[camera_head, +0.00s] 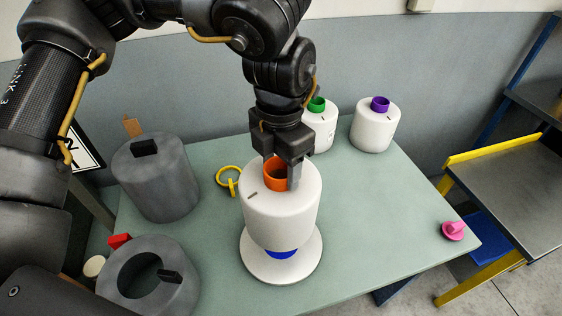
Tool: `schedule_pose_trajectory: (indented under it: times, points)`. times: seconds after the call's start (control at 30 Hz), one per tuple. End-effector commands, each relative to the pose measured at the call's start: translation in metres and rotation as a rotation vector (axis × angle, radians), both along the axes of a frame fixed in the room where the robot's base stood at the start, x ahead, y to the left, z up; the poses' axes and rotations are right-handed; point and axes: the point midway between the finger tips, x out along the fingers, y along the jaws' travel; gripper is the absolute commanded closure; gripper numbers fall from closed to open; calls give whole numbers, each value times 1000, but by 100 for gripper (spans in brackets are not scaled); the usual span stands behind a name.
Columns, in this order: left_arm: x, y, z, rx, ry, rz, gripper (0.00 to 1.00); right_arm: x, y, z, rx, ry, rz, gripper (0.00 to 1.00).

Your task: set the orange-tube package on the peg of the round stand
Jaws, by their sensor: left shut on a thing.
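The orange-tube package (281,213) is a white bobbin with an orange tube (274,176) standing out of its top. My left gripper (282,182) comes down from above and is shut on the orange tube. The package is upright over the round stand (262,270), a white disc on the table. A blue part (282,254) shows between the package and the disc. The package hides the peg's upper part, and I cannot tell whether the package rests on the stand. My right gripper is not in view.
White bobbins with a green tube (317,104) and a purple tube (380,104) stand behind. Grey cylinders (155,185) (125,272) stand at left. A yellow ring (229,180) and a pink piece (453,231) lie on the green table (385,215). The table's right side is mostly clear.

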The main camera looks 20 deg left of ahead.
Motion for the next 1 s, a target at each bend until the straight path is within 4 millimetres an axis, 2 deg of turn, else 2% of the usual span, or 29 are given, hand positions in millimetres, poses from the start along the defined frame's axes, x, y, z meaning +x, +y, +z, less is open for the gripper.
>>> schedule_pose_trajectory:
  times: [0.13, 0.57, 1.0]
  points:
    - [0, 0, 1, -2, -2, 0, 100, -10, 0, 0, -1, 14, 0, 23]
    - [1, -1, 2, -1, -1, 0, 100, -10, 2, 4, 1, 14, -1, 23]
    - [1, -1, -30, -1, -2, 0, 100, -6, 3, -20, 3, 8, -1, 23]
